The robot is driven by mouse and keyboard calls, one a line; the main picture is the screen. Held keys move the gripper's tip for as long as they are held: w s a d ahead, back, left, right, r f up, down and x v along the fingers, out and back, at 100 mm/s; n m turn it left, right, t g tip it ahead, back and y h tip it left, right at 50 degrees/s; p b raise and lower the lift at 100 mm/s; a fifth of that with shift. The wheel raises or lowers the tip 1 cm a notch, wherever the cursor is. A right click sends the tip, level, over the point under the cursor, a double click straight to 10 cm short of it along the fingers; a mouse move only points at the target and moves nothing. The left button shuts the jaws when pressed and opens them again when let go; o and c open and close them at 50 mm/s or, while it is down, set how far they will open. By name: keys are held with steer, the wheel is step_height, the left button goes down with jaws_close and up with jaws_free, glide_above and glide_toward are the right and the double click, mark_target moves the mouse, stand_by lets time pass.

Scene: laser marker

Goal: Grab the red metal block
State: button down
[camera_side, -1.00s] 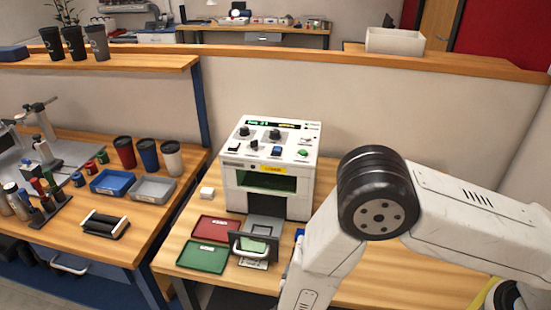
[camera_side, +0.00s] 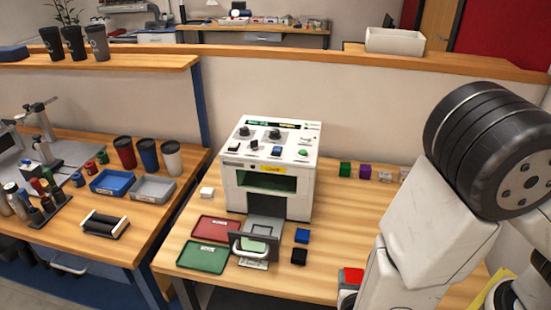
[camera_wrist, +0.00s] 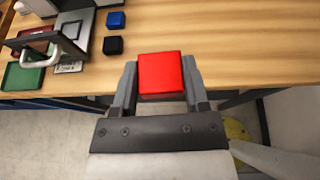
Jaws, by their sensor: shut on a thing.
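The red metal block (camera_wrist: 161,75) sits between the two fingers of my gripper (camera_wrist: 162,84) in the wrist view. The fingers are shut on its left and right sides. In the side view the red block (camera_side: 353,275) shows at the table's front edge, beside my white arm link, which hides much of the gripper (camera_side: 348,288). In the wrist view the block is near the table's front edge, with floor showing below the edge. I cannot tell how high above the table it is.
A blue block (camera_side: 302,236) and a black block (camera_side: 299,256) lie right of the white laser machine (camera_side: 268,170). A red tray (camera_side: 210,228) and a green tray (camera_side: 203,257) lie left of its handled door (camera_side: 252,246). Green (camera_side: 345,169) and purple (camera_side: 365,171) blocks stand at the back.

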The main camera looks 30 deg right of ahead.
steer(key=shift+s+d+r, duration=0.1)
steer(key=shift+s+r, duration=0.05)
steer(key=shift+s, duration=0.1)
steer(key=shift+w, duration=0.15)
stand_by(0.4)
